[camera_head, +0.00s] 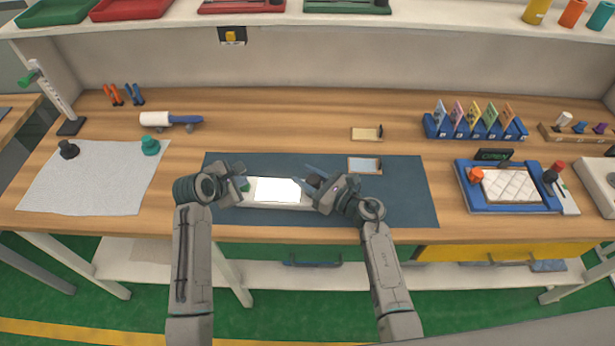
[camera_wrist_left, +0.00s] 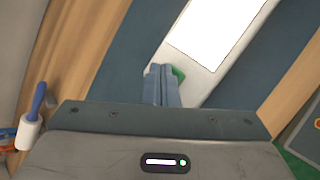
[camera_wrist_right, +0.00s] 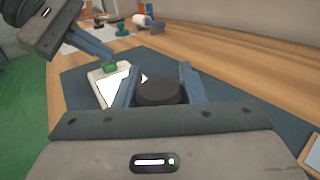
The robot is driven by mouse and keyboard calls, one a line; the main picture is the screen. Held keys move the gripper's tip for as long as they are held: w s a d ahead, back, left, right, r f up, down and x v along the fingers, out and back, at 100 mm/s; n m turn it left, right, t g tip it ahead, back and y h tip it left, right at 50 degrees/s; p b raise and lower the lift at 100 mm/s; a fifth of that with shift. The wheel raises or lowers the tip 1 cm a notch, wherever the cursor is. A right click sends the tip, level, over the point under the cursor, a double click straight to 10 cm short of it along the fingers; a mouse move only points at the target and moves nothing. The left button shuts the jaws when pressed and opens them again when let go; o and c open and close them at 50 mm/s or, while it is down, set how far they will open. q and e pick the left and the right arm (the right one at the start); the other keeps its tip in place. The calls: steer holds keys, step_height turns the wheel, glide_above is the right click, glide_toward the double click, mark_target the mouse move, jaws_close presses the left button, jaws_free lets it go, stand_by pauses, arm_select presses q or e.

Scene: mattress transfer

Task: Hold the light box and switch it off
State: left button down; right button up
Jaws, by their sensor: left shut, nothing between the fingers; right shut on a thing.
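The light box (camera_head: 295,206) lies on the dark blue mat, a long white box with a bright, lit panel (camera_head: 277,190). A green button (camera_wrist_left: 179,74) is at its left end. My left gripper (camera_wrist_left: 161,72) is shut and empty, its fingertips right beside the green button; I cannot tell whether they press it. My right gripper (camera_wrist_right: 158,88) is shut on a black round knob (camera_wrist_right: 158,93) at the light box's right end. The right fingers stand on either side of the knob. The lit panel also shows in the right wrist view (camera_wrist_right: 112,86).
The dark blue mat (camera_head: 405,200) is bare to the right, apart from a small framed plate (camera_head: 364,165). A wooden block (camera_head: 366,133) lies behind it. A blue card rack (camera_head: 474,128) and a blue tray (camera_head: 510,208) stand at right. A white roller (camera_head: 158,118) lies back left.

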mark_target(242, 188)
arm_select(q)
steer(key=shift+f, duration=0.25)
stand_by(0.3)
steer(key=shift+r, duration=0.7)
steer(key=shift+r, duration=3.05)
arm_select(e)
steer(key=o, duration=1.4)
steer(key=shift+c, duration=0.2)
steer(key=shift+d, duration=0.1)
steer(key=v, duration=1.2)
